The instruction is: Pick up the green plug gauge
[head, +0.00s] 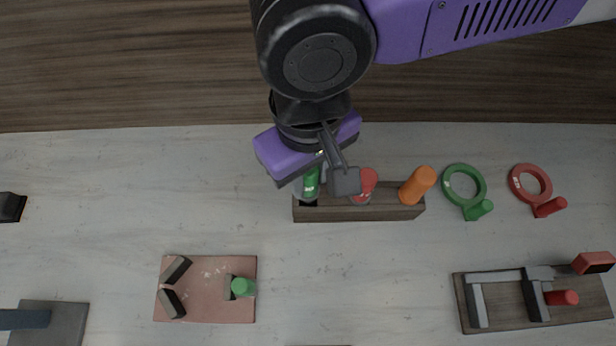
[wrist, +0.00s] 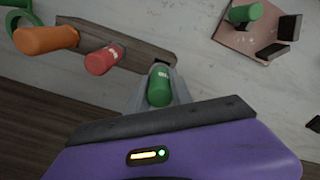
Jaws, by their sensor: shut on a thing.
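The green plug gauge (head: 311,182) has a green cylindrical handle and stands at the left end of a dark wooden rack (head: 365,214). My gripper (head: 326,183) is over that end of the rack, with its fingers shut on the green plug gauge. In the wrist view the green handle (wrist: 159,86) sits between the grey fingers (wrist: 160,98). The gauge's lower part is hidden by the fingers and the rack, so I cannot tell whether it is clear of the rack.
A red-handled gauge (head: 367,182) and an orange handle (head: 417,186) stand in the same rack. Green (head: 465,184) and red (head: 530,183) rings lie to the right. A reddish board (head: 205,309) with a green-handled piece (head: 242,287) lies front left. A wooden board with a caliper-like tool (head: 507,318) lies front right.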

